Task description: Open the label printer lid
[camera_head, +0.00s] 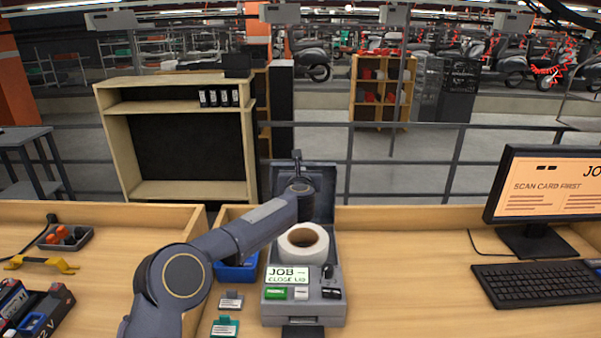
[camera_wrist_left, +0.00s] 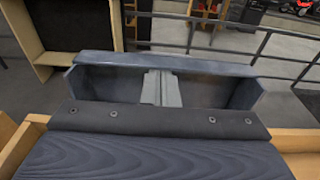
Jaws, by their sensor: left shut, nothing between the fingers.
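The label printer (camera_head: 333,312) is a grey box on the wooden desk, with a white label roll (camera_head: 303,242) exposed inside. Its grey lid (camera_head: 323,182) stands raised, roughly upright, at the back of the printer; its rim and hollow inner side fill the middle of the left wrist view (camera_wrist_left: 88,84). The printer's small screen (camera_head: 288,274) shows JOB and CLOSE LID. My right gripper is not in view.
A blue bin (camera_head: 237,271) stands left of the printer, partly behind my left arm. A monitor (camera_head: 548,190) and keyboard (camera_head: 540,289) are at the right. Tools and a yellow handle (camera_head: 41,264) lie at the left. The desk between printer and keyboard is clear.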

